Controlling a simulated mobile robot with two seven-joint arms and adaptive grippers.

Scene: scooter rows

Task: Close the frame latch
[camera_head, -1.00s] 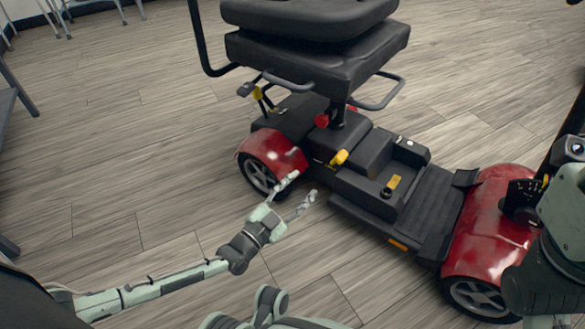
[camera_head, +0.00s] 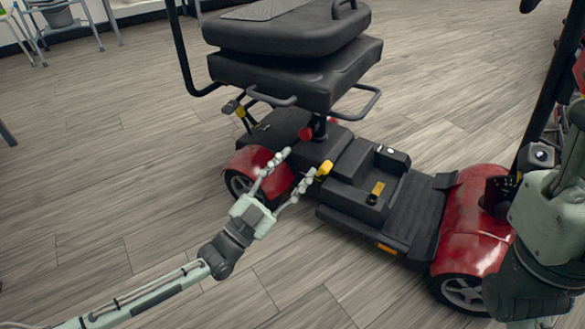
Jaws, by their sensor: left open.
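The mobility scooter (camera_head: 415,215) stands on the floor with its seat to the left and its red front end to the right. A yellow lever (camera_head: 325,169), which looks like the frame latch, sticks up from the side of the black frame below the seat. My left gripper (camera_head: 298,165) is open and empty, its fingers pointing toward the frame just left of the lever. One fingertip is very close to the lever; I cannot tell if they touch. My right arm shows at the right edge, its fingers out of sight.
The seat (camera_head: 295,50) overhangs the rear of the frame. Other yellow parts are a rear lever (camera_head: 240,111) and a tab (camera_head: 378,188) on the middle section. The black tiller (camera_head: 548,85) rises at right. The floor in front is clear.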

